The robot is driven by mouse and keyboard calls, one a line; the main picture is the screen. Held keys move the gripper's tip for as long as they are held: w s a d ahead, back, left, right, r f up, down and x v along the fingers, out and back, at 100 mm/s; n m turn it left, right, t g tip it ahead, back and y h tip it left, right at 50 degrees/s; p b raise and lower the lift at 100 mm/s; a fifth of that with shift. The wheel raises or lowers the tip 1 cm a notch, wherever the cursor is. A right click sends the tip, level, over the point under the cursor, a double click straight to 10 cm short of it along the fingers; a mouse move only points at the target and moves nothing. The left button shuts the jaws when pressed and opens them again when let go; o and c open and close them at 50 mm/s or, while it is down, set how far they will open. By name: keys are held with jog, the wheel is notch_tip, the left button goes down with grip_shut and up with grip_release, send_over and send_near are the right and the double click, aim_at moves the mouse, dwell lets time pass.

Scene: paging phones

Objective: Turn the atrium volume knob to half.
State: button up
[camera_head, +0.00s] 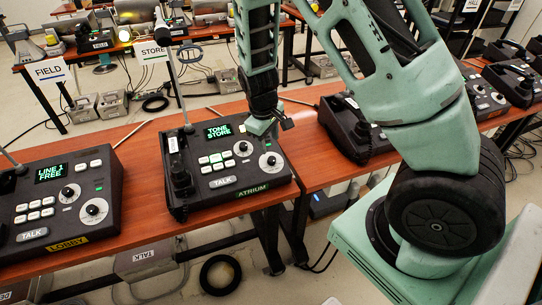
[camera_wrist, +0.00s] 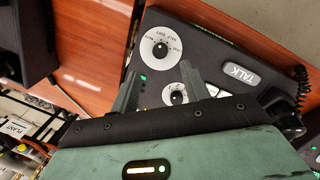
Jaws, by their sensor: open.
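The atrium console (camera_head: 222,190) is a dark box with a green ATRIUM label, a lit screen reading TONE STORE and a white TALK button. Its larger knob (camera_head: 271,161) has a white dial with small print that seems to include HALF; it also shows in the wrist view (camera_wrist: 160,47). Its pointer setting is too small to read surely. A smaller knob (camera_wrist: 176,95) sits nearer my gripper's base, seen between the fingers. My gripper (camera_wrist: 161,70) is open and empty above the console, with fingertips between the two dials in the picture. Contact cannot be told.
The lobby console (camera_head: 60,215) stands to the left, and another dark console (camera_head: 355,130) to the right. A handset (camera_head: 180,180) lies on the atrium console's left side. Bare wooden table (camera_wrist: 95,30) shows beside the console.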

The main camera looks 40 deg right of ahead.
aim_at(272, 159)
jog(key=f, duration=0.2)
jog(key=d+f, duration=0.1)
jog(key=f, duration=0.5)
jog(key=shift+w+d, duration=0.2)
jog(key=shift+w, duration=0.05)
jog(key=c, duration=1)
